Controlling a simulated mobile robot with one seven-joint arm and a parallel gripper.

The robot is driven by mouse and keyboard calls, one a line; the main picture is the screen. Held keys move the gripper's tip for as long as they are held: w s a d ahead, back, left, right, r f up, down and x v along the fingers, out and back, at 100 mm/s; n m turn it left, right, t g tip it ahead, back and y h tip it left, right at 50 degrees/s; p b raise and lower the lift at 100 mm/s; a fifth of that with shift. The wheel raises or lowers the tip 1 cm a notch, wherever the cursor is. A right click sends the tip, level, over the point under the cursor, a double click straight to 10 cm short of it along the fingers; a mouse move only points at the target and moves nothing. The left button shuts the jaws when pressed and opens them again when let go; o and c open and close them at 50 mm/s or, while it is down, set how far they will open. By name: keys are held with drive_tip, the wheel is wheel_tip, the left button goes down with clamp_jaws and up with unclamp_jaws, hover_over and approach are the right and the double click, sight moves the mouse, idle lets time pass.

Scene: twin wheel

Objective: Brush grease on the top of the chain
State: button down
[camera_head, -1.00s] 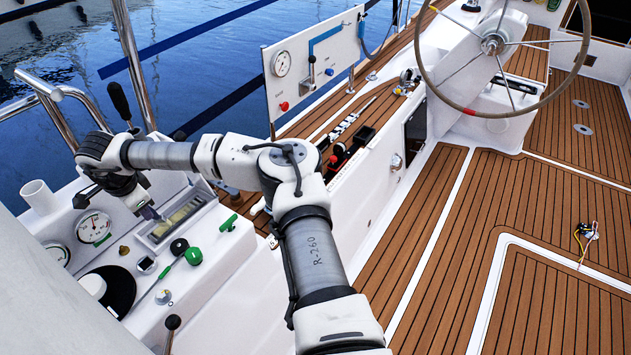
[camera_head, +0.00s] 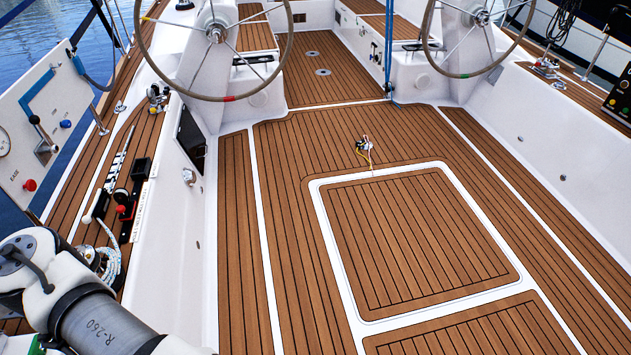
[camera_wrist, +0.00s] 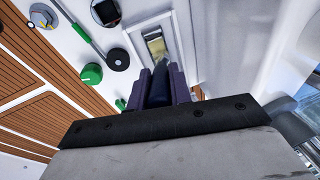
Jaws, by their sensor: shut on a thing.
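In the wrist view, my gripper (camera_wrist: 160,92) points at a white console panel, with its two purple fingers on either side of a narrow dark object (camera_wrist: 160,80). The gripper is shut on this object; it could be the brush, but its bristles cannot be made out. Just beyond its tip is a white-framed rectangular opening (camera_wrist: 155,45) with something yellowish inside. I cannot make out chain links or grease there. In the head view, only part of my arm shows at the lower left, and the gripper is out of frame.
Beside the opening are a green knob (camera_wrist: 91,74), a black round knob (camera_wrist: 118,60) and a thin rod (camera_wrist: 75,25). In the head view are two steering wheels (camera_head: 230,98), a lever panel (camera_head: 45,115), a coiled rope (camera_head: 110,262) and a small wired item (camera_head: 363,147). The teak deck (camera_head: 410,240) is mostly clear.

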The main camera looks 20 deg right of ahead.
drive_tip(key=shift+f+b, duration=0.4)
drive_tip(key=shift+f, duration=0.3)
drive_tip(key=shift+w, duration=0.1)
drive_tip(key=shift+w+d, duration=0.1)
drive_tip(key=shift+w, duration=2.2)
drive_tip(key=shift+w+d, duration=0.1)
drive_tip(key=shift+w, duration=2.3)
drive_tip(key=shift+s, duration=2.5)
